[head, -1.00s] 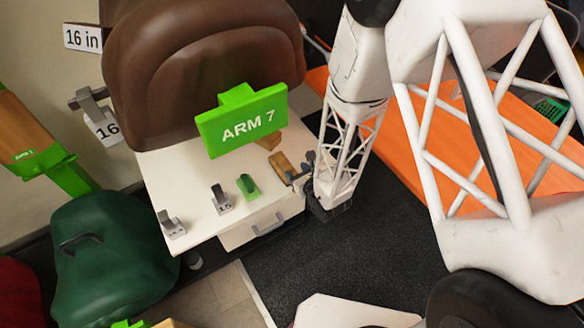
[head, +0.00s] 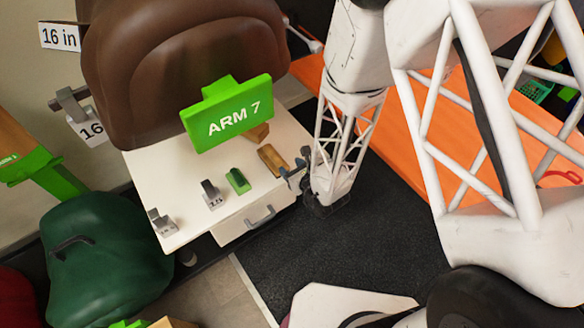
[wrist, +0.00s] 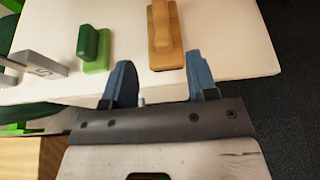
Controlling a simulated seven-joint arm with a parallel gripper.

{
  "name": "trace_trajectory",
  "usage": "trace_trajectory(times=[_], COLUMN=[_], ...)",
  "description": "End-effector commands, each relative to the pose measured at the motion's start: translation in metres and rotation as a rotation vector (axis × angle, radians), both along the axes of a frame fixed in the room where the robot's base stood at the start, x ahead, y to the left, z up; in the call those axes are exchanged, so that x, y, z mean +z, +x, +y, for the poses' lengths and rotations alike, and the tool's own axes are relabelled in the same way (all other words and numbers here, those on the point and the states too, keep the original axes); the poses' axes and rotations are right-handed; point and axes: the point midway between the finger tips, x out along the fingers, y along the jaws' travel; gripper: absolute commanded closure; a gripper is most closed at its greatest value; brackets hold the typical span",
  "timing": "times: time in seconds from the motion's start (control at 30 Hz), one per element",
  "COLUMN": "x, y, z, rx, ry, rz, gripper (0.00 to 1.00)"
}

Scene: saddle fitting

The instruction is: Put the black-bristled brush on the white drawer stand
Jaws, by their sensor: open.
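A brown wooden brush-like block (head: 272,160) with a raised grip lies on the top of the white drawer stand (head: 180,180), near its right edge. No black bristles show on it; its underside is hidden. It also shows in the wrist view (wrist: 164,42), upright on the white top, ahead of the fingers. My gripper (head: 293,168) is open and empty at the stand's right edge, apart from the block. In the wrist view its two blue fingers (wrist: 158,70) are spread, with nothing between them.
A green block (head: 237,180) and grey numbered gauges (head: 211,194) stand on the white top, left of the wooden block. A green ARM 7 sign (head: 228,113) and a brown saddle (head: 175,65) rise behind. An orange surface (head: 430,130) lies to the right.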

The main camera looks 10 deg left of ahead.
Motion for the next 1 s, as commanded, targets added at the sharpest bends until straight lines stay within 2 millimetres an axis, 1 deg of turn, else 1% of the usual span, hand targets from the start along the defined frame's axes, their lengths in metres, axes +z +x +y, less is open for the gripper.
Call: trace_trajectory(times=[0.37, 0.47, 0.57, 0.67, 0.77, 0.8, 0.87, 0.9, 0.97, 1.0], x=[0.001, 0.008, 0.021, 0.042, 0.069, 0.081, 0.100, 0.113, 0.131, 0.144], y=[0.000, 0.002, 0.003, 0.005, 0.004, 0.004, 0.002, 0.000, -0.004, -0.007], z=[0.000, 0.002, 0.006, 0.010, 0.015, 0.017, 0.018, 0.019, 0.019, 0.018], rx=[0.004, 0.022, 0.062, 0.128, 0.217, 0.258, 0.322, 0.367, 0.433, 0.477], ry=[0.000, 0.003, 0.007, 0.009, 0.006, 0.004, -0.003, -0.009, -0.022, -0.033], rz=[-0.003, -0.011, -0.029, -0.059, -0.100, -0.119, -0.151, -0.174, -0.208, -0.231], gripper=[0.47, 0.47, 0.47, 0.47, 0.47, 0.47, 0.47, 0.47, 0.47, 0.47])
